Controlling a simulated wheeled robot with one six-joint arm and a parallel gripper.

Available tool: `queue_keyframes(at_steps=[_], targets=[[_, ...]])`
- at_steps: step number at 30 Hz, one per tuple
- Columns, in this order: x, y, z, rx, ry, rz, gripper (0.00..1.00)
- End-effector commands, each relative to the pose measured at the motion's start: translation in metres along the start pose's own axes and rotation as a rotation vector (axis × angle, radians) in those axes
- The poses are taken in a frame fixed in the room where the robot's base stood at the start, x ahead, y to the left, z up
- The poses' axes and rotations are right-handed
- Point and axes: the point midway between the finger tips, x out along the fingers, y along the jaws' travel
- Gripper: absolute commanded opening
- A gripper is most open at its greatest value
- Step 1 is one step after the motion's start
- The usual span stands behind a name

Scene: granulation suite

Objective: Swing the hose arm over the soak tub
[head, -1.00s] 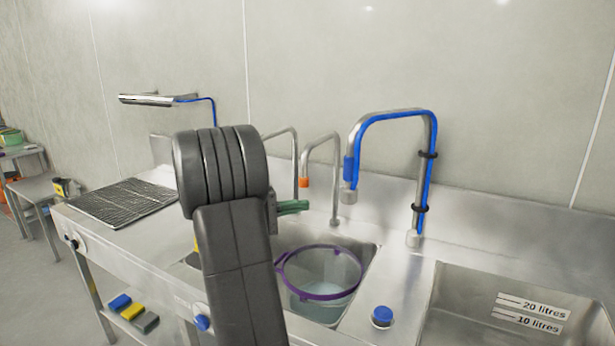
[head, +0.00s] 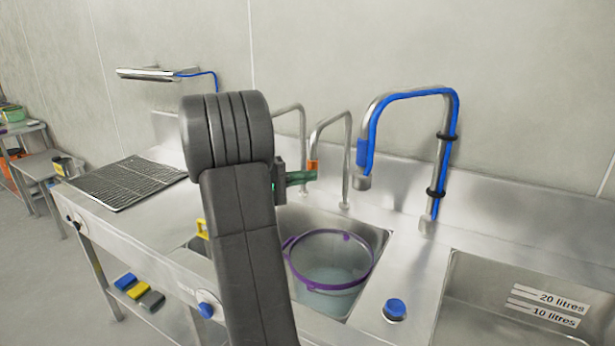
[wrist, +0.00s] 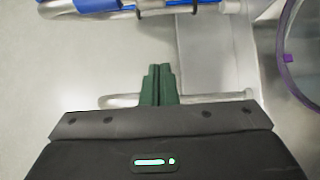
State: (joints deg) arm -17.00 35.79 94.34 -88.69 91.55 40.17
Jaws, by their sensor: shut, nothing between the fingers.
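The hose arm (head: 415,94) is a bent steel pipe with a blue hose along it. It rises from the deck behind the sinks, and its spout end points left and hangs down. Part of it shows at the top of the wrist view (wrist: 110,5). A steel basin (head: 440,310) with litre marks, perhaps the soak tub, is at lower right; the spout is left of it. My gripper (head: 315,176) is shut and empty, left of the spout, close to an orange-tipped tap. Its green fingers also show in the wrist view (wrist: 158,70); I cannot tell whether they touch the tap.
A purple-rimmed bucket (head: 330,278) stands in the middle sink. The orange-tipped tap (head: 346,150) and another steel tap (head: 302,135) rise behind it. A blue knob (head: 395,309) sits on the deck between sink and basin. A drain rack (head: 125,182) lies at left.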

Motion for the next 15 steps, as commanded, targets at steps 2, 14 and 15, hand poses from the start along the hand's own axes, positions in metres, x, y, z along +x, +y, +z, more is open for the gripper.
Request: queue_keyframes(at_steps=[2,14,15], targets=[[0.018,0.002,0.001,-0.003,-0.006,0.000,0.00],[0.076,0.003,0.020,-0.003,-0.001,0.000,0.00],[0.077,0.002,0.024,-0.002,-0.001,0.000,0.00]])
